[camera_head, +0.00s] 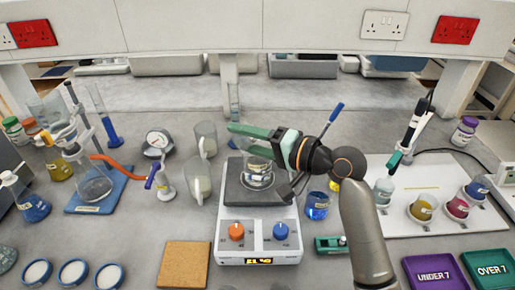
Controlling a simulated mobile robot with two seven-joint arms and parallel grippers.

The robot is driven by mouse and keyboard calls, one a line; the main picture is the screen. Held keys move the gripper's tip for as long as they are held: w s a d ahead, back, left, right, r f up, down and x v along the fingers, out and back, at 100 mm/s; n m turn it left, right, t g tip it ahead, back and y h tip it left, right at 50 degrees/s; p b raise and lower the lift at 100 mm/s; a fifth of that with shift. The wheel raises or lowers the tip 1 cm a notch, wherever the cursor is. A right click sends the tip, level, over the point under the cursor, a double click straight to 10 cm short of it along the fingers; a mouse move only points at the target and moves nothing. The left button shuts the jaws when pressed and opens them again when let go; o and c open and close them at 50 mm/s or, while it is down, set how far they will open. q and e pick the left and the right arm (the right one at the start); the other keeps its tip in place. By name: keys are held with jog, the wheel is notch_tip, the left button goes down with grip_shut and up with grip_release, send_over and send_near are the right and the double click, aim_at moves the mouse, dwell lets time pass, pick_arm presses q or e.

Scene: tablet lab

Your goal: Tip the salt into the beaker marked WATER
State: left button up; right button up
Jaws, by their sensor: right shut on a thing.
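My right gripper (258,138), with green fingers, reaches in from the right over the hotplate stirrer (230,193). It is shut on a clear glass vessel (257,152), partly hidden by the fingers. Just below, glass with a pale label (258,180) shows over the dark plate. I cannot tell whether this is a separate beaker or read its label. Several blue-rimmed dishes of white powder, one of them a dish (75,272), stand at the lower left; their contents cannot be identified. I cannot pick out the WATER marking. My left gripper is not in view.
A glass jug (199,182) stands left of the stirrer and a small blue-liquid beaker (317,206) right of it. A cork mat (183,266) lies front left. A white board (395,228) with coloured beakers is right. Purple (411,268) and green trays (475,262) lie front right.

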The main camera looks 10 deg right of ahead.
jog(key=n, duration=0.1)
jog(key=f+n, duration=0.1)
jog(key=shift+s+a+n+h, duration=0.25)
jog(key=shift+s+n+h, duration=0.05)
jog(key=shift+h, duration=0.1)
jog(key=n, duration=0.3)
jog(key=shift+a+r+t+h, duration=0.1)
jog(key=shift+r+t+h, duration=0.15)
jog(key=shift+t+h, duration=0.05)
jog(key=f+n+b, duration=0.1)
jog(key=f, duration=0.1)
jog(key=s+a+f+n, duration=0.1)
jog(key=f, duration=0.1)
jog(key=s+a+f+n+b, duration=0.1)
jog(key=f, duration=0.1)
jog(key=shift+a+f+n+t+h+b, duration=0.2)
jog(key=shift+f+n+t+h+b, duration=0.05)
jog(key=shift+n+t+h+b, duration=0.15)
jog(key=shift+s+a+r+n+p, duration=0.2)
jog(key=shift+a+n+p, duration=0.15)
jog(key=shift+p, duration=0.2)
jog(key=shift+s+a+f+n+t+h+p, duration=0.2)
jog(key=shift+s+a+n, duration=0.15)
jog(key=shift+n, duration=0.3)
jog(key=shift+s+a+f+n+t+h+p, duration=0.1)
jog(key=shift+s+a+f+n, duration=0.15)
jog(key=shift+a+n, duration=0.25)
jog(key=shift+d, duration=0.15)
